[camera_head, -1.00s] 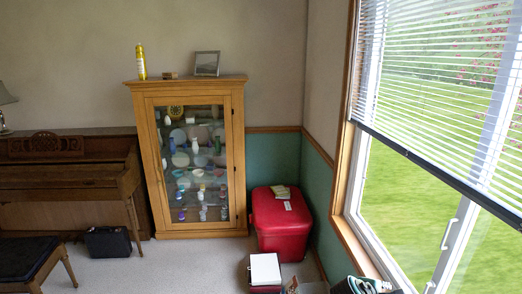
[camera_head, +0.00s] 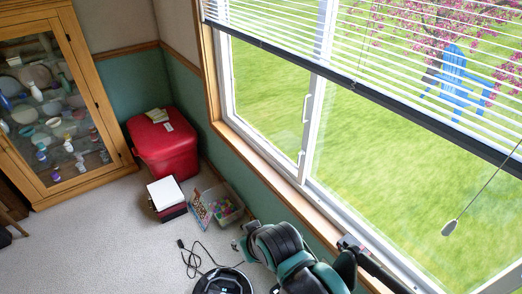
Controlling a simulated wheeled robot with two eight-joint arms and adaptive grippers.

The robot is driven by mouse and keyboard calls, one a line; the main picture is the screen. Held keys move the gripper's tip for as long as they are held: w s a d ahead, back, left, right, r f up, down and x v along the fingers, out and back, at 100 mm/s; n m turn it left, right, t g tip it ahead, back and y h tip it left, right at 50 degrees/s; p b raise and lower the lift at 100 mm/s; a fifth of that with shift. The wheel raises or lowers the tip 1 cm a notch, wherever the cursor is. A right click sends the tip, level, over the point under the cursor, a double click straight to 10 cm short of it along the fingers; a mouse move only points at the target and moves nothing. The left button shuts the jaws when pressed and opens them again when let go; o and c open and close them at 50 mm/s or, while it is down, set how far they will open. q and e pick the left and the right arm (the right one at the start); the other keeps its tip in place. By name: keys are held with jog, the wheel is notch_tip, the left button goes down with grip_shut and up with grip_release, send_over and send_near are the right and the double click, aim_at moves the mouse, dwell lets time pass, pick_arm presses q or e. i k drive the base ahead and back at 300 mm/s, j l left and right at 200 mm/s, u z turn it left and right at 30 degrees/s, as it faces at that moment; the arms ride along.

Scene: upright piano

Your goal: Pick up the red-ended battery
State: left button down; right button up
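I see no red-ended battery in this view. Neither of my grippers shows in the frame. A clear plastic bin (camera_head: 229,214) on the floor by the window wall holds small colourful items, too small to tell apart. A red storage box (camera_head: 163,148) stands in the corner with small papers on its lid.
A glass-front wooden cabinet (camera_head: 60,105) stands at the left. A green and black vacuum (camera_head: 290,255), a round dark device (camera_head: 224,283) and a loose cord (camera_head: 196,258) lie at the bottom. Carpet at lower left (camera_head: 95,250) is clear.

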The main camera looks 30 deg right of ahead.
aim_at(347, 239)
jog(key=z, duration=3.3)
jog(key=j, duration=0.1)
